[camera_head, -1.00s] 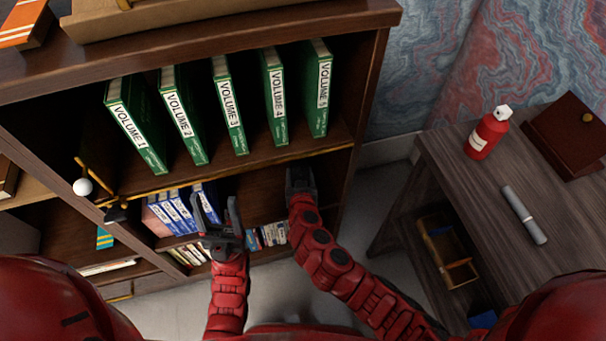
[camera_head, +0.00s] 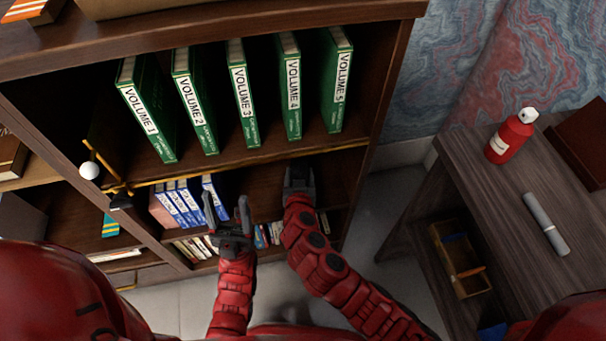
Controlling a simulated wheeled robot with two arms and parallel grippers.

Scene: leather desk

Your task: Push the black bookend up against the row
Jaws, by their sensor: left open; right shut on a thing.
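A row of blue books (camera_head: 184,204) stands on the lower shelf, left of centre. My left gripper (camera_head: 228,208) is open, with its fingers pointing up just right of these books.
Several green volumes (camera_head: 242,97) stand spaced apart on the upper shelf. Small books (camera_head: 197,247) stand below. A rod with a white knob (camera_head: 89,171) is at left. A side table (camera_head: 500,200) at right holds a red bottle (camera_head: 511,136) and a grey cylinder (camera_head: 546,223).

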